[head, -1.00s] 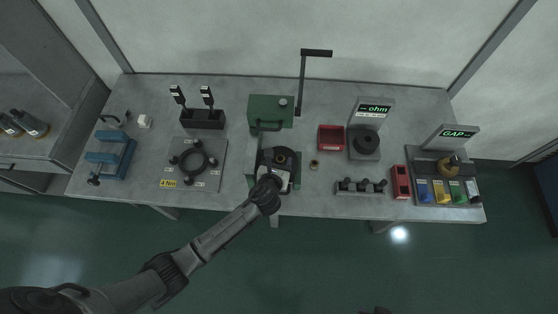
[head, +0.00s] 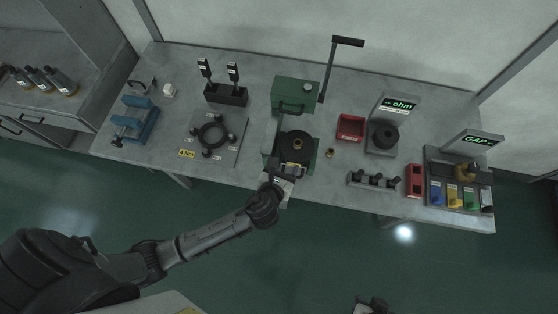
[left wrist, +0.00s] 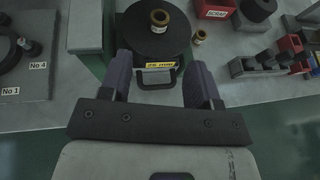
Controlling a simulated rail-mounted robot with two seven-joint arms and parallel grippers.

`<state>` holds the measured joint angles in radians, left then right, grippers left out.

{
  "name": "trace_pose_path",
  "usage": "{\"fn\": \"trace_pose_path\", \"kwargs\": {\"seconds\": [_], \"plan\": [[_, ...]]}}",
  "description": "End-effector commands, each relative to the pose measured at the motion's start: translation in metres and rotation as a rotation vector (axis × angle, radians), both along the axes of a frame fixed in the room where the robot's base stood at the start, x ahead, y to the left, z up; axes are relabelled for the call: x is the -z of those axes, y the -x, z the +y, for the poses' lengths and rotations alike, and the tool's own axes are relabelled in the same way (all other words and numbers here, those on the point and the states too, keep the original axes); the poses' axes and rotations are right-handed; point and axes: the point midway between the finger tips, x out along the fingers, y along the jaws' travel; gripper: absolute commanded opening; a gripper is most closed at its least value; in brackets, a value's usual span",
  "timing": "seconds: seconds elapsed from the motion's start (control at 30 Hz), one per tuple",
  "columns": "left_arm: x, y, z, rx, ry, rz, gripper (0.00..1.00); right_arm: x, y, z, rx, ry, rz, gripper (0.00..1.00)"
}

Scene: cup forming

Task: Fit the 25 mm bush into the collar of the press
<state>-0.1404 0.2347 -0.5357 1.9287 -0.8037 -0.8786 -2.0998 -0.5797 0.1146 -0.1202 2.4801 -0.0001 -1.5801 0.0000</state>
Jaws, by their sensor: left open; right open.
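The green press (head: 295,94) stands at the middle of the bench, its lever raised at the back. A round black collar (head: 284,144) lies at its base. A brass bush (head: 298,142) sits upright on the collar's middle; it also shows in the left wrist view (left wrist: 160,20). I cannot tell how deep it sits. A second brass bush (head: 330,153) stands on the bench to the right. My left gripper (head: 284,171) is open and empty, in front of the collar; its fingers (left wrist: 160,78) are apart from the bush. My right gripper (head: 372,304) is partly in view at the bottom edge, open.
A yellow millimetre label (left wrist: 160,65) and a black handle (left wrist: 157,78) are at the collar's front. A red scrap bin (head: 351,128), an ohm meter (head: 384,135) and a GAP station (head: 460,180) are on the right. A ring fixture (head: 235,146) stands left.

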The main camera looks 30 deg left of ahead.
Motion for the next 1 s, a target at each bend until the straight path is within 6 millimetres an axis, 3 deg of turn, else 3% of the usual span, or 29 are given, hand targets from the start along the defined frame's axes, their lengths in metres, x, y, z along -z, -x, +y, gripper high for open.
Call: {"fn": "trace_pose_path", "kwargs": {"seconds": [0.3, 0.43, 0.57, 0.8, 1.0], "plan": [[-0.003, 0.006, -0.001, -0.004, 0.006, 0.000, 0.57, 0.000, 0.000, -0.002, -0.004, 0.007, 0.000, 0.43], [-0.001, 0.013, 0.005, -0.075, 0.125, 0.020, 0.57, 0.000, 0.000, -0.003, -0.006, 0.010, 0.001, 0.43], [0.002, 0.035, 0.021, -0.285, 0.442, 0.063, 0.57, 0.000, 0.000, -0.003, -0.006, 0.010, 0.001, 0.43], [0.007, 0.101, 0.050, -0.931, 1.209, 0.127, 0.57, 0.000, 0.000, -0.003, -0.006, 0.008, 0.001, 0.43], [0.001, 0.156, 0.062, -1.484, 1.659, 0.101, 0.57, 0.000, 0.000, -0.001, -0.003, 0.005, 0.000, 0.43]]}}
